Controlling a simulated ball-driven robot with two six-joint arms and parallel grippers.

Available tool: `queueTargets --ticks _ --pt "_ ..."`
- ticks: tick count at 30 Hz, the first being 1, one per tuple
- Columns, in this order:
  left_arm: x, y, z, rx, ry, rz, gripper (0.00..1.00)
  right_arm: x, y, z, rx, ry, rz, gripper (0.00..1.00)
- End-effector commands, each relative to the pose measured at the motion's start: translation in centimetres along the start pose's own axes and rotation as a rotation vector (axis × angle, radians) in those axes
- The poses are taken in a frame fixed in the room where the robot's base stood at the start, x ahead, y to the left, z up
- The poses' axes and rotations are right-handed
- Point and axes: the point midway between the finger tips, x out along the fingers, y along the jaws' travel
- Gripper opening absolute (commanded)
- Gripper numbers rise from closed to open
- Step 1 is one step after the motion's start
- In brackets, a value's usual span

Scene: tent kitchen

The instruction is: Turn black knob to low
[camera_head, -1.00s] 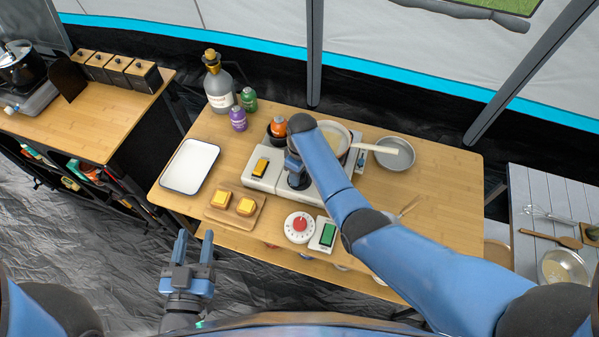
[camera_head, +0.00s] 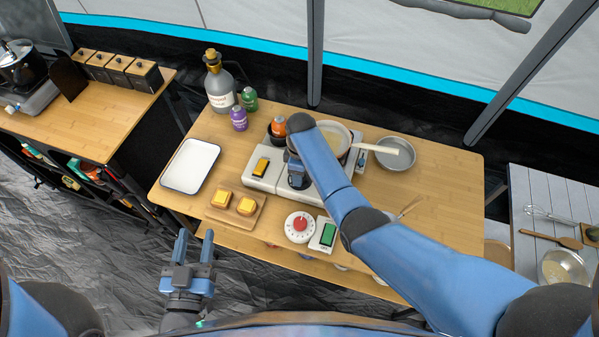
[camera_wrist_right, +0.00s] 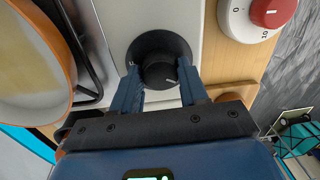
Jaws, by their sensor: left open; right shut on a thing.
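The black knob (camera_wrist_right: 160,72) sits on the pale front panel of the stove (camera_wrist_right: 112,22). It is round with a wide black base and a white pointer line. My right gripper (camera_wrist_right: 159,68) is shut on the knob, one finger on each side, in the right wrist view. In the head view the stove (camera_head: 265,182) stands mid-table, and my right arm hides much of it. Part of the knob (camera_head: 298,183) shows below my right gripper there. I cannot read a low mark. My left gripper (camera_head: 194,246) is open and empty, in front of the table.
A pan (camera_wrist_right: 35,65) sits on the stove beside the knob. A timer with a red dial (camera_head: 300,227) and a green-topped device (camera_head: 323,235) lie near the table's front edge. A board (camera_head: 240,205) with yellow-topped pieces and a white tray (camera_head: 191,165) are to the left.

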Motion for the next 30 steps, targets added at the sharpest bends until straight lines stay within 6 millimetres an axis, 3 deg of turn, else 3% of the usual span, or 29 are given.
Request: queueTargets --ticks 2,3,7,20,30 --pt "0.0 0.0 0.0 0.000 0.000 0.000 0.48 -0.1 0.1 -0.1 0.001 0.001 0.002 0.13" --pt "0.0 0.0 0.0 0.000 0.000 0.000 0.48 -0.1 0.1 0.0 0.001 0.001 0.002 0.50" --pt "0.0 0.0 0.0 0.000 0.000 0.000 0.48 -0.1 0.1 0.0 0.001 0.001 0.002 0.69" --pt "0.0 0.0 0.0 0.000 0.000 0.000 0.48 -0.7 0.1 -0.1 0.002 0.002 0.003 0.69" --pt "0.0 0.0 0.5 0.000 0.000 0.000 0.48 -5.7 0.1 -0.1 0.002 0.004 0.005 0.69"
